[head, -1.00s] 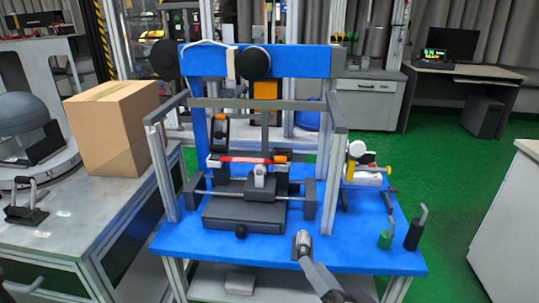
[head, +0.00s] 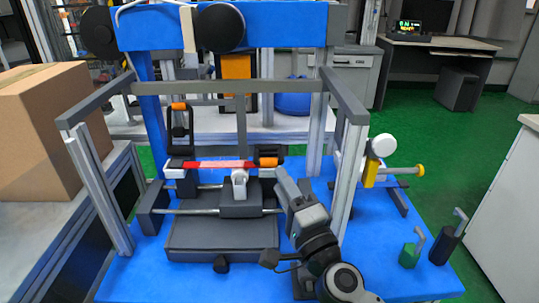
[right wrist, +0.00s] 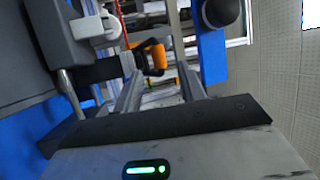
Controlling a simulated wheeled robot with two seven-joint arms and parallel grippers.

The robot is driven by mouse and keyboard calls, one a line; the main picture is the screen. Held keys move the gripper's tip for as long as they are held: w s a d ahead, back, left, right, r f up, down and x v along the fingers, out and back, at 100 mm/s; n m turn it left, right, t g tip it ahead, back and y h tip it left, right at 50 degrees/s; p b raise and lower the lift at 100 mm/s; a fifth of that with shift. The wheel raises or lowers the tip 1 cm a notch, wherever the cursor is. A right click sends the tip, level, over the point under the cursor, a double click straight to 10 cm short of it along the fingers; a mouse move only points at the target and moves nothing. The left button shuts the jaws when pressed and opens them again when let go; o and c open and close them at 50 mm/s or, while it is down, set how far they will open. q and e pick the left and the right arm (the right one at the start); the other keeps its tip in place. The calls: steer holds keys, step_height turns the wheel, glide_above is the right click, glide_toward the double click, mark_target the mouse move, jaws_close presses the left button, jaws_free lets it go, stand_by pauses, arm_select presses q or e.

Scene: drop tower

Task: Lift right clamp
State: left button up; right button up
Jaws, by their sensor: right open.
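The right clamp (head: 268,155), with an orange handle tip, is lowered at the right end of a red bar (head: 215,165) on the drop tower. Its orange handle (right wrist: 157,55) also shows in the right wrist view, ahead and between the fingertips. The left clamp (head: 180,125) stands upright with its orange tip on top. My right gripper (head: 281,172) is just right of and below the right clamp, pointing at it. In the right wrist view my gripper (right wrist: 158,73) is open and empty. Whether a finger touches the handle cannot be told. My left gripper is not in view.
Grey tower posts (head: 345,180) and a crossbar (head: 230,86) frame the clamp area, close to my right arm. A black platform (head: 220,240) lies in front. Green (head: 410,252) and black (head: 445,245) handled weights stand at the right. A cardboard box (head: 45,130) is at left.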

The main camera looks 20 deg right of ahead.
mark_target(272, 167)
steer(key=x, duration=0.7)
steer(key=shift+s, duration=0.1)
steer(key=shift+p, duration=0.3)
jaws_close()
